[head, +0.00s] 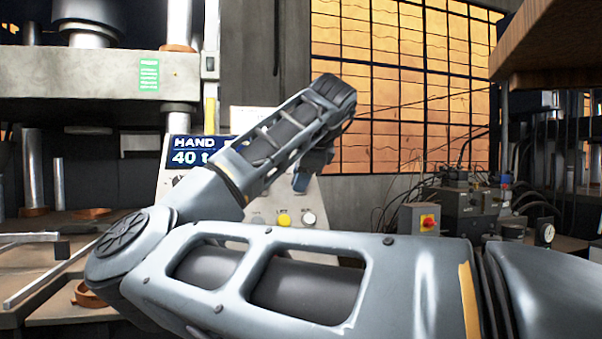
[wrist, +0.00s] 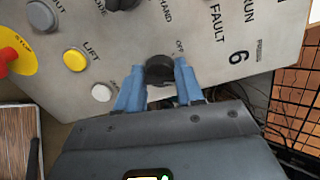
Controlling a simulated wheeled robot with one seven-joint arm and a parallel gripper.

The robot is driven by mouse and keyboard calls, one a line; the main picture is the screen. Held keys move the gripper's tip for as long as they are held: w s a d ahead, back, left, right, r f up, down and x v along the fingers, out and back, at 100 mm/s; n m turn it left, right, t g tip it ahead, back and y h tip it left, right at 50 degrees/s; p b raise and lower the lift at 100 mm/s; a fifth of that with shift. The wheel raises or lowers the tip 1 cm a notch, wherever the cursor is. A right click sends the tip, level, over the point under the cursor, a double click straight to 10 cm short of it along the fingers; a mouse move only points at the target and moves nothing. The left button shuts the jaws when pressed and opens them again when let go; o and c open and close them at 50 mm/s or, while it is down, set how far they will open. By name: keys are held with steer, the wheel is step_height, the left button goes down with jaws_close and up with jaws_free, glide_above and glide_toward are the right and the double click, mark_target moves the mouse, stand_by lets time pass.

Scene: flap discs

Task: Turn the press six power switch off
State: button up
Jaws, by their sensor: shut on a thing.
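The press six panel (wrist: 190,25) fills the upper part of the wrist view, with a printed "6", "RUN" and "FAULT". A black rotary knob (wrist: 159,69) with an "OFF" label beside it sits at its lower edge. My gripper (wrist: 158,82) has its two blue fingers around this knob, one on each side, and is shut on it. The knob's pointer direction cannot be made out. In the head view the panel (head: 258,204) stands behind my arm, which hides the knob and most of the fingers.
The panel also bears a yellow LIFT button (wrist: 75,60), a white button (wrist: 101,92), a grey button (wrist: 41,15) and a red emergency stop (wrist: 8,56). A wooden slab (head: 548,45) overhangs upper right.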

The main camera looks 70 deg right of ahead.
steer(key=n+p, duration=0.2)
steer(key=n, duration=0.1)
steer(key=n+p, duration=0.1)
steer(key=n, duration=0.1)
steer(key=shift+r, duration=0.25)
steer(key=n+p, duration=0.3)
steer(key=n, duration=0.2)
steer(key=shift+w+a+f+g, duration=0.1)
steer(key=shift+g, duration=0.2)
steer(key=shift+n, duration=0.3)
steer(key=o, duration=1)
steer(key=shift+f, duration=0.1)
steer(key=v, duration=0.7)
steer(key=shift+a+r, duration=0.2)
steer(key=shift+a, duration=0.15)
